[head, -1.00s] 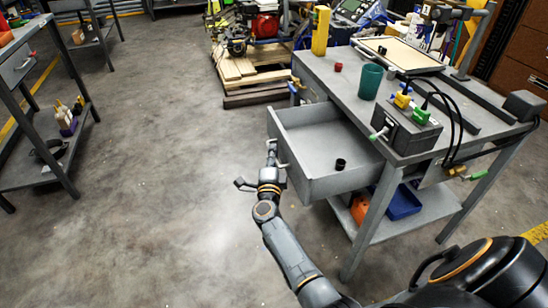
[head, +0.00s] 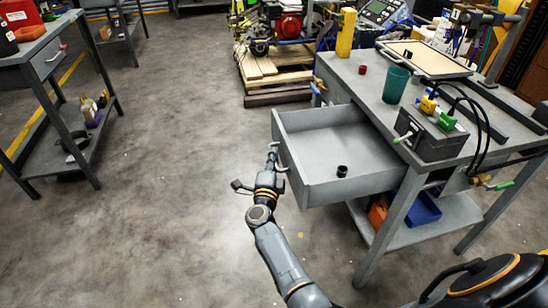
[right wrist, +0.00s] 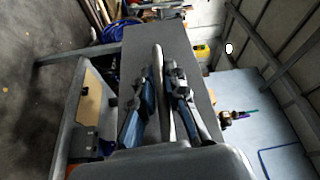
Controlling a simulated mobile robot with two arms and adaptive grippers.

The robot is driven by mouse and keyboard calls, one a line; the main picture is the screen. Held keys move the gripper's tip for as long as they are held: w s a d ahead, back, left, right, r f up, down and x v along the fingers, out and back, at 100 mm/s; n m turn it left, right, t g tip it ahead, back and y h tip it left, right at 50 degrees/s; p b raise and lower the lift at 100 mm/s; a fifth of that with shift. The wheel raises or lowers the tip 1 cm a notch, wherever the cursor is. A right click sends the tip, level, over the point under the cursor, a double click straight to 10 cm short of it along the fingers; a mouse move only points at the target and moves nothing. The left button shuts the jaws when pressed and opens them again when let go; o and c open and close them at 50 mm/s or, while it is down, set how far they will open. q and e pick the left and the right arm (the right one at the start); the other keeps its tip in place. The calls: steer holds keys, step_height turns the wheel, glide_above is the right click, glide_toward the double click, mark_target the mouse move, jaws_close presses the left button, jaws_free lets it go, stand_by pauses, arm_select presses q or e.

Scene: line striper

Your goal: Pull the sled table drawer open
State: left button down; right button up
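The sled table (head: 352,75) is a grey metal workbench on the right in the head view. Its drawer (head: 325,150) stands well out toward the left, with a small black cylinder (head: 342,171) inside. My right gripper (head: 273,158) is at the outer face of the drawer front, at its handle (head: 281,167). In the right wrist view, the bar of the handle (right wrist: 163,85) runs between the two fingers of the gripper (right wrist: 160,105), which are closed in around it. My left gripper is in neither view.
On the table top are a green cup (head: 396,84), a red cap (head: 362,70) and a dark box with cables (head: 432,135). A lower shelf holds a blue bin (head: 422,208). Another bench (head: 62,95) stands far left. The floor left of the drawer is clear.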

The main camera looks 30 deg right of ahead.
steer(key=shift+o, duration=1.4)
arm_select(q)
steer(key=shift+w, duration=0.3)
